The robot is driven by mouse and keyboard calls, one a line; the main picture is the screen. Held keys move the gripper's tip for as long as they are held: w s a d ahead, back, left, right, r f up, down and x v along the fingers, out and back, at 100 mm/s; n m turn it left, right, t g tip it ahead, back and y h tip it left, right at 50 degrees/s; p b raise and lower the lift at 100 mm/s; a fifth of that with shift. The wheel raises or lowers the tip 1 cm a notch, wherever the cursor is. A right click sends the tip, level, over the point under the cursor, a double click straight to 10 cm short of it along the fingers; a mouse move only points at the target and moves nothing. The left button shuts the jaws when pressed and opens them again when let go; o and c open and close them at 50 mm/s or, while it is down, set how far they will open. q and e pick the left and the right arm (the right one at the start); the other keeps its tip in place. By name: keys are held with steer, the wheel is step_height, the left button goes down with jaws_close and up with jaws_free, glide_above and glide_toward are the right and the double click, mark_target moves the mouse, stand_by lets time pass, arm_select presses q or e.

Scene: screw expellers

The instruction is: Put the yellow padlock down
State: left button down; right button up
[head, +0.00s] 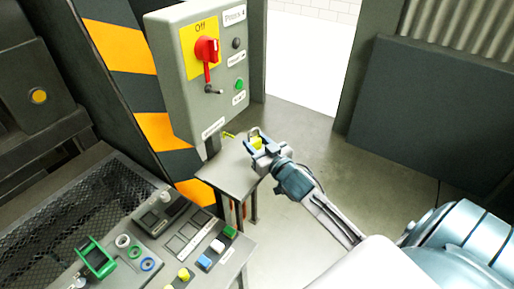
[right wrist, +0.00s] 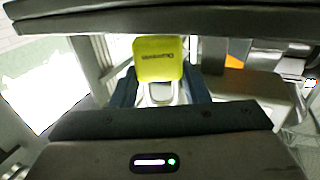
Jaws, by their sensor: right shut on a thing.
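The yellow padlock (head: 257,142) is between the fingers of my right gripper (head: 260,148), which is shut on it. In the right wrist view the padlock's yellow body (right wrist: 158,58) with dark lettering faces the camera, and its pale shackle is between the fingers of the gripper (right wrist: 160,92). The padlock appears over or beside the back right corner of a small grey stand (head: 232,178); its height above the top cannot be told. My left gripper is not in view.
A control box (head: 222,110) with a red switch (head: 206,50) stands just behind the stand. A small yellow item (head: 229,135) is near the box's lower edge. A sloped panel with trays (head: 170,238) and coloured padlocks is at front left. The stand's top looks mostly clear.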

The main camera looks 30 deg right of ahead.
step_height(320, 180, down, 2)
steer(key=shift+f+p, duration=0.2)
steer(key=shift+p, duration=0.1)
steer(key=shift+s+f, duration=0.1)
steer(key=shift+f, duration=0.15)
steer(key=shift+f, duration=0.25)
steer(key=o, duration=1)
steer(key=shift+r, duration=0.1)
steer(key=shift+r, duration=0.15)
